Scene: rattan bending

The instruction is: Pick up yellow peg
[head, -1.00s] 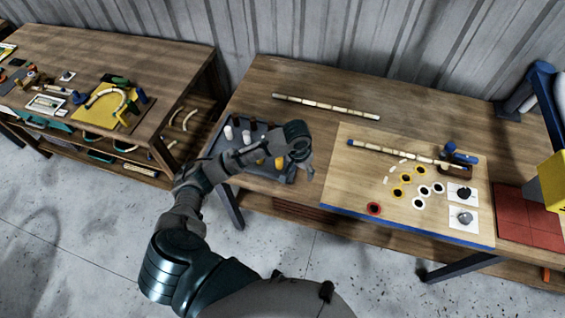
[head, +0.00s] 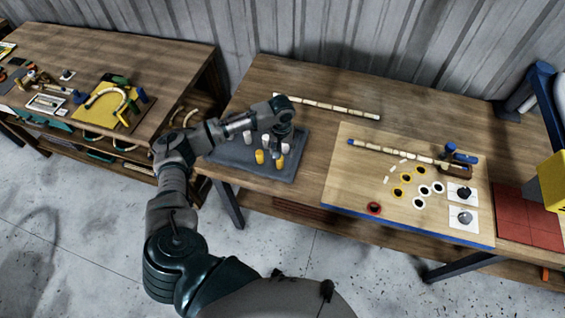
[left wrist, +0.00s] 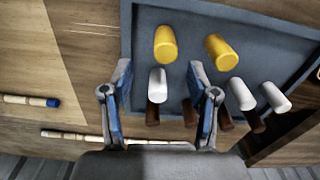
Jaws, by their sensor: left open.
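Two yellow pegs stand in a dark grey tray (head: 225,154); the head view shows one yellow peg (head: 259,157) and the other (head: 279,163) near the tray's front. The left wrist view shows both, one (left wrist: 165,45) just beyond the gap between my fingertips and one (left wrist: 221,52) to its right. My left gripper (head: 283,132) is open and points down over the tray. In the wrist view its fingers (left wrist: 160,76) are spread and hold nothing, with a white peg (left wrist: 157,88) showing between them. My right gripper is not in view.
More white pegs (left wrist: 240,94) and brown pegs (left wrist: 190,114) stand close to the yellow ones. A segmented rattan rod (head: 340,108) lies behind the tray. A light board (head: 340,190) with rings and a second rod lies to the right.

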